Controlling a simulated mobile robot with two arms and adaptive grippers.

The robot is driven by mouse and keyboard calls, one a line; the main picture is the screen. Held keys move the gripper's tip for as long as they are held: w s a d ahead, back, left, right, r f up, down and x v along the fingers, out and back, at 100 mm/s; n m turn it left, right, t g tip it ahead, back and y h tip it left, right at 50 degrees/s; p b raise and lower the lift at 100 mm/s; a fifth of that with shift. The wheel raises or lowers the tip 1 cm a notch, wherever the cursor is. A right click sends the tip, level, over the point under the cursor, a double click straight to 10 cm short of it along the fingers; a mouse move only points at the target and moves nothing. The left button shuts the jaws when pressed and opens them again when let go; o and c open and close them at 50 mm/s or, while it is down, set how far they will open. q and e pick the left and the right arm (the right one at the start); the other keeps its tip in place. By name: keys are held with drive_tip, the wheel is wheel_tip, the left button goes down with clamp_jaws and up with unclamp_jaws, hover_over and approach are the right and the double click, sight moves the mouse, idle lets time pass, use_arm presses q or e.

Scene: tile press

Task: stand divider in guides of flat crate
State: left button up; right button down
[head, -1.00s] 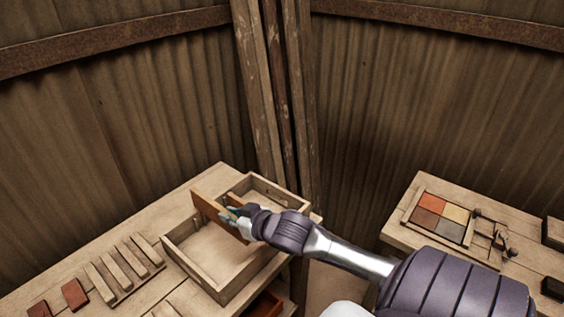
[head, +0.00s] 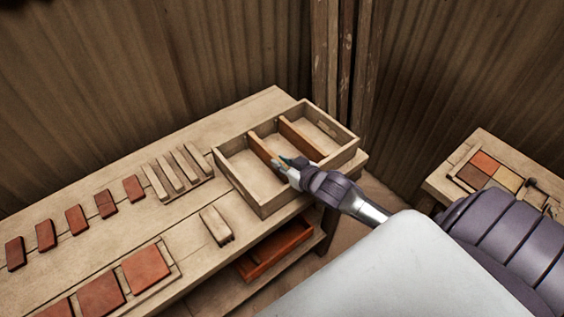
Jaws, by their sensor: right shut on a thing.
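The flat crate (head: 237,187) is a shallow open wooden box at the table's far right end. Two brown divider boards stand across its inside. The left divider (head: 262,148) is at my right gripper (head: 284,163), which is shut on its near end. This divider looks upright and down between the crate walls, with its top about level with the rim. Its lower edge and the guides at its near end are hidden, so I cannot tell if it is fully seated. The other divider (head: 299,138) stands to its right, apart from the gripper. My left gripper is out of view.
A rack of pale strips (head: 178,172) lies left of the crate, with a pale block (head: 216,226) in front. Several red tiles (head: 134,188) lie further left. A reddish drawer (head: 275,250) sits below. A second table (head: 448,180) holds a coloured tile tray.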

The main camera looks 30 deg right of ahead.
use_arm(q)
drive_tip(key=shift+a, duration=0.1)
use_arm(e)
drive_tip(key=shift+f, duration=0.1)
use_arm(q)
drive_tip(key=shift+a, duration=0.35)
use_arm(e)
drive_tip(key=c, duration=1.1)
unclamp_jaws()
drive_tip(key=shift+c, duration=0.2)
drive_tip(key=shift+r, duration=0.2)
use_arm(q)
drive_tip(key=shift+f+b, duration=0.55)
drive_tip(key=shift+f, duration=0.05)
use_arm(e)
drive_tip(key=v, duration=1.2)
